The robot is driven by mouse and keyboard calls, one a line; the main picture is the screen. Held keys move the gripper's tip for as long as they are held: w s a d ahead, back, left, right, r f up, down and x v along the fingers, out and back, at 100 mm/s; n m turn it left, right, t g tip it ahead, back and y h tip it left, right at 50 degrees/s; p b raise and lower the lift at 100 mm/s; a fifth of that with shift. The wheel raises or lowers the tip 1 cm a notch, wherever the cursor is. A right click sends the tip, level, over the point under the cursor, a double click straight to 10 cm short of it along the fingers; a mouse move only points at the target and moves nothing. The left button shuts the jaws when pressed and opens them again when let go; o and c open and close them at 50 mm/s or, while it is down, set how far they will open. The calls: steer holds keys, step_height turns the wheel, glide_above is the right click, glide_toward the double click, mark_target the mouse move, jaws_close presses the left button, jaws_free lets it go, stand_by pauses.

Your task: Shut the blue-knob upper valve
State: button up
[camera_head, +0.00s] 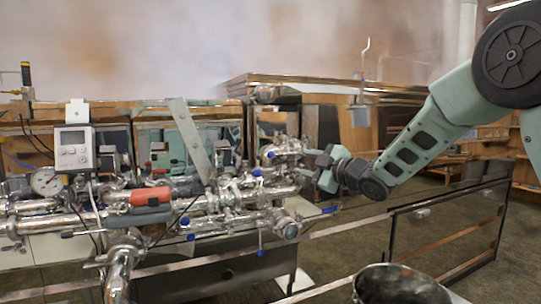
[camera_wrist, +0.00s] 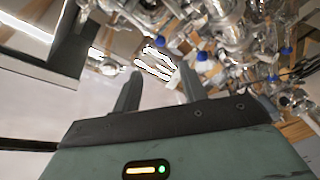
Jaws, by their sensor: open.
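Several small blue knobs sit on the shiny steel pipework. In the head view the highest are a blue knob (camera_head: 271,155) by the upper pipe end and a blue knob (camera_head: 257,172) just below it. Which of them belongs to the upper valve I cannot tell for sure. My gripper (camera_head: 314,166) is right of these knobs, close to the upper pipe end. In the wrist view my gripper (camera_wrist: 158,84) is open, with nothing seen between its fingers. Blue knobs (camera_wrist: 202,56) and (camera_wrist: 160,41) show beyond the fingertips, apart from them.
Lower blue-handled valves (camera_head: 260,252) and (camera_head: 330,210) stick out below my gripper. A red-orange handle (camera_head: 151,196), a round gauge (camera_head: 46,181) and a grey display box (camera_head: 75,148) are at left. A metal pot (camera_head: 400,285) stands in the foreground.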

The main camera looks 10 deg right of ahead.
mark_target(273, 155)
steer(key=p+x, duration=0.6)
steer(key=x, duration=0.9)
steer(key=shift+w+a, duration=0.2)
steer(key=shift+w, duration=0.1)
steer(key=shift+c, duration=0.3)
jaws_close()
